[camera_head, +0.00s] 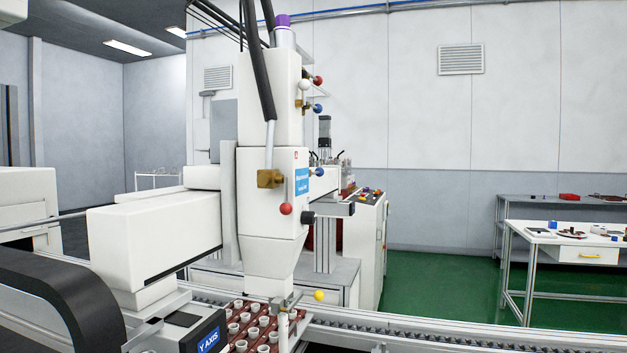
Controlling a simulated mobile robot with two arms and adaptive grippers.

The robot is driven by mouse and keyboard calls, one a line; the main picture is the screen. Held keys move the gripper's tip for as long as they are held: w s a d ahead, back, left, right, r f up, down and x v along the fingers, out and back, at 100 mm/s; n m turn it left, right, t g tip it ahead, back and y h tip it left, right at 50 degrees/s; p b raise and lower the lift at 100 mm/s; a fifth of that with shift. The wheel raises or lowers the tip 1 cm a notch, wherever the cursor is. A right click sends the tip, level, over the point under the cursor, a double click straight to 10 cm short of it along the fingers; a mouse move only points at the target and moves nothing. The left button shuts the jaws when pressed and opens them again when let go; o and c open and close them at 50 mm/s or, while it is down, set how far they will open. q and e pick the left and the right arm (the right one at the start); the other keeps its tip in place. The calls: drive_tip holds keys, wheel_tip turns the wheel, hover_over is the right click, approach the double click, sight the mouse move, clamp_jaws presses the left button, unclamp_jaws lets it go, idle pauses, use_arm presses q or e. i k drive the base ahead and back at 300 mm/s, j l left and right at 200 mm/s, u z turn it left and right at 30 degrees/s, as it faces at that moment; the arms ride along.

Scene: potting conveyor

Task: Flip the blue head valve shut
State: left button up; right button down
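The white potting head (275,190) stands upright at the centre of the head view. Two blue-knobbed levers stick out from its right side: an upper blue knob (318,108) and a lower blue knob (320,173) beside the blue label. I cannot tell which one is the named valve, or whether either is open or shut. Neither of my grippers is in view.
Red knobs (286,209) and a yellow knob (319,295) sit on the same machine. A red tray (239,347) of small white cups lies below its nozzle. A conveyor rail (400,331) crosses the front. A workbench (545,239) stands at right, with open green floor before it.

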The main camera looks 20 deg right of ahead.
sight(319, 171)
drive_tip(key=i+l, duration=0.1)
drive_tip(key=l, duration=0.4)
drive_tip(key=i+l, duration=0.15)
drive_tip(key=l, duration=0.3)
drive_tip(key=i+l, duration=0.1)
drive_tip(key=l, duration=0.4)
drive_tip(key=i+l, duration=0.15)
drive_tip(key=l, duration=0.3)
drive_tip(key=u, duration=0.05)
